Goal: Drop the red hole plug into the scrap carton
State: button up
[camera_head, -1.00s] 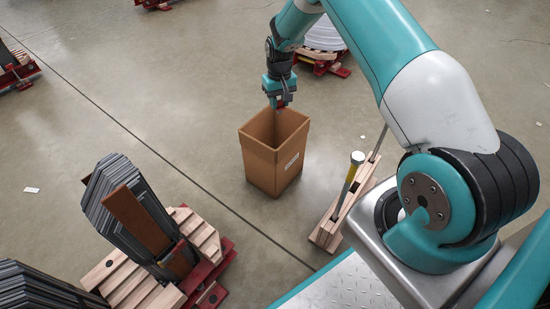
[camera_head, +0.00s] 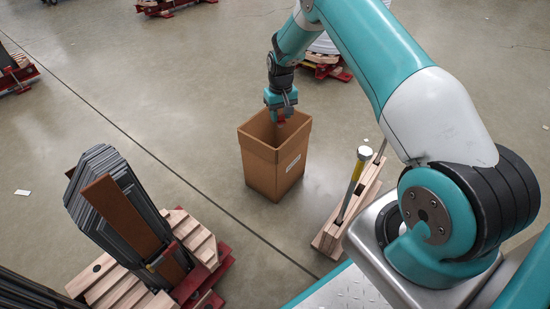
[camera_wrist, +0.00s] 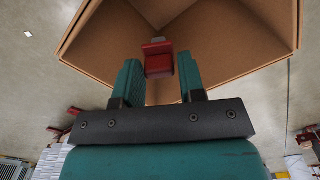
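The red hole plug (camera_wrist: 159,62) sits between the two teal fingertips of my gripper (camera_wrist: 161,72) in the wrist view. It also shows as a small red spot (camera_head: 281,118) under my gripper (camera_head: 281,111) in the head view. My gripper appears shut on the plug, with the wider end of the plug pointing away from the palm. The scrap carton (camera_head: 275,168) is an open-topped brown cardboard box standing upright on the floor. My fingertips and the plug are over its opening, near rim height. Its inner walls (camera_wrist: 230,45) fill the upper wrist view. The carton's bottom is mostly hidden.
A wooden rack (camera_head: 330,236) holding a yellow and grey tool (camera_head: 354,181) stands right of the carton. A stack of dark sheets (camera_head: 115,205) on a wood and red pallet is at lower left. Red pallet stands lie at the back. The floor around the carton is mostly clear.

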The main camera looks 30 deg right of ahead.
jog(key=o, duration=0.4)
jog(key=shift+c, duration=0.2)
notch_tip(320, 180, up, 17)
jog(key=p, duration=0.7)
jog(key=shift+r+p, duration=0.2)
jog(key=shift+p, duration=0.15)
jog(key=s+a+r+n+y+p, duration=0.1)
jog(key=s+a+r+n, duration=0.1)
jog(key=s+a+r, duration=0.6)
jog(key=s+a+r+n+y, duration=0.1)
jog(key=s+a+r+n, duration=0.2)
jog(key=s+a+r, duration=0.5)
jog(key=s+a+r+n+y+p, duration=0.1)
jog(key=s+a+r+n, duration=0.3)
jog(key=s, duration=0.6)
jog(key=s+a+r+y, duration=0.1)
jog(key=s+a+r, duration=0.1)
jog(key=s+a, duration=0.6)
notch_tip(320, 180, up, 38)
jog(key=s+d+p, duration=0.1)
jog(key=s+p, duration=0.1)
jog(key=p, duration=3.6)
jog(key=shift+s+d, duration=0.25)
jog(key=shift+d, duration=0.05)
